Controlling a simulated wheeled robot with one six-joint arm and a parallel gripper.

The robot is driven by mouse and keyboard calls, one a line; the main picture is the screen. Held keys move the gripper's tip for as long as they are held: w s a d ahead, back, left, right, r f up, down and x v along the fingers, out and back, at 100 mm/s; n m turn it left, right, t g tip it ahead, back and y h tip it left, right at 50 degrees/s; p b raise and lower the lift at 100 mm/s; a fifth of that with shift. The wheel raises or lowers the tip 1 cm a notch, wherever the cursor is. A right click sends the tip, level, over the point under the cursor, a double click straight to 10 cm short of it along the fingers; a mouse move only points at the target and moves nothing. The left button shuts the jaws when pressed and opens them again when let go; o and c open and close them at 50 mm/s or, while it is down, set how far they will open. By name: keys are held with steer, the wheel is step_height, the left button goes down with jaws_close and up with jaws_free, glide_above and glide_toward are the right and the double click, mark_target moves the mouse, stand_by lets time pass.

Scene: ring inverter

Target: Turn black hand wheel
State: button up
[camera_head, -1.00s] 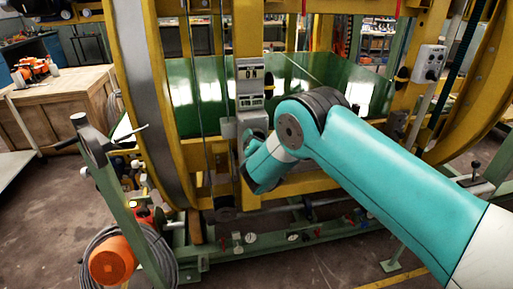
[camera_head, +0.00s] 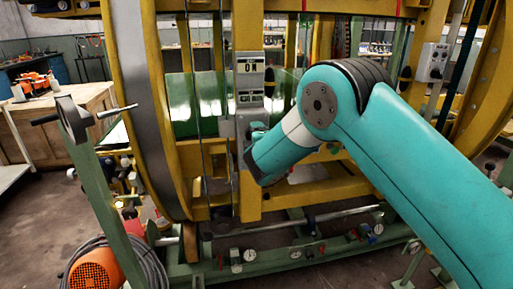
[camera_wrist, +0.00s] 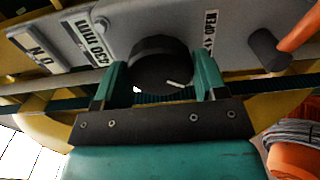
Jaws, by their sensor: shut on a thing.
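The black hand wheel (camera_wrist: 160,62) is a round black knob with a short white mark, on the face of a grey panel (camera_wrist: 225,25) in the wrist view. My gripper (camera_wrist: 160,76) has its two teal fingers on either side of the wheel and is shut on it. The lower part of the wheel is partly hidden between the fingers. In the head view the grey panel (camera_head: 250,78) is on a yellow post; my teal arm reaches it from the right. The wheel and fingertips cannot be made out there.
A second black knob (camera_wrist: 268,50) stands out right of the wheel, close to an orange part (camera_wrist: 304,32). In the head view a green stand (camera_head: 100,185), an orange reel (camera_head: 95,270) and coiled cable are at left, a wooden crate (camera_head: 40,130) behind. A green base rail (camera_head: 290,255) runs below.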

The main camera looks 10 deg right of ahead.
steer(key=shift+a+f+m+b, duration=0.1)
steer(key=shift+m+b, duration=7)
steer(key=shift+b, duration=0.25)
steer(key=shift+a+f+m+b, duration=0.1)
steer(key=shift+m+b, duration=7)
steer(key=shift+b, duration=0.25)
steer(key=o, duration=0.9)
steer(key=shift+r, duration=0.15)
steer(key=shift+o, duration=0.2)
